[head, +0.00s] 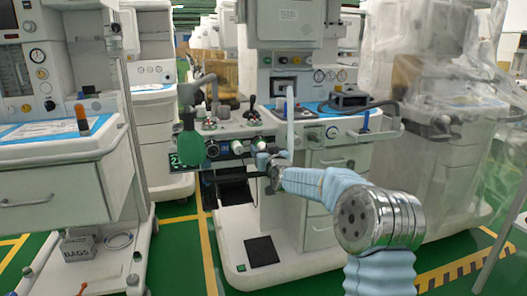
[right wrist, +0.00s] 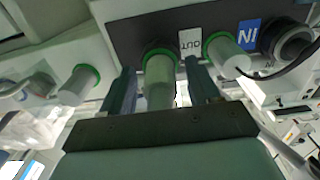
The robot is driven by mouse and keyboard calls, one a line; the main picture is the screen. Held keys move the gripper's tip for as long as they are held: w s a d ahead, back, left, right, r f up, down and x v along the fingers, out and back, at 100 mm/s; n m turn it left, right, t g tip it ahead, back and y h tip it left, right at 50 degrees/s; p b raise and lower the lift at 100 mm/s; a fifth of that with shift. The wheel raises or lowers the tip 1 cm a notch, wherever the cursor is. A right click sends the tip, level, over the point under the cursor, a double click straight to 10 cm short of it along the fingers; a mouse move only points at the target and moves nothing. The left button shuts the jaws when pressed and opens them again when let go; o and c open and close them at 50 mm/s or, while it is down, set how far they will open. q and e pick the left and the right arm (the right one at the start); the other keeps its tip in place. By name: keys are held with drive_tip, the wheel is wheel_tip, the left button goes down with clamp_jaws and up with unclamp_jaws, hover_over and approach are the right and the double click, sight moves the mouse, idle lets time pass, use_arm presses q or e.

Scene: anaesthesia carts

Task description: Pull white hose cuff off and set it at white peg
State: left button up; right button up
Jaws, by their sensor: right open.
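My right gripper (head: 270,165) reaches the port panel on the front of the middle cart. In the right wrist view its two fingers (right wrist: 161,92) are apart, one on each side of a pale hose cuff (right wrist: 159,84) with a green ring. That cuff sits on the dark panel (right wrist: 130,30) beside the "OUT" label; contact with the fingers cannot be told. A second pale cuff (right wrist: 229,57) with a green ring is just right of the fingers. A third pale cylinder (right wrist: 76,87) with a green ring is on the white surface at left. I cannot tell which is the white peg. My left gripper is out of view.
A black round port (right wrist: 291,43) is beside the blue "IN" label (right wrist: 248,34), with a dark cable near it. A green bag (head: 190,147) hangs left of the panel. Another cart (head: 55,150) stands at left, a plastic-covered one (head: 440,150) at right.

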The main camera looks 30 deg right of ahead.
drive_tip(key=shift+b, duration=0.3)
idle(0.5)
drive_tip(key=shift+c, duration=0.4)
clamp_jaws()
drive_tip(key=shift+s, duration=0.1)
drive_tip(key=shift+b+v, duration=1.6)
drive_tip(key=shift+v, duration=1.3)
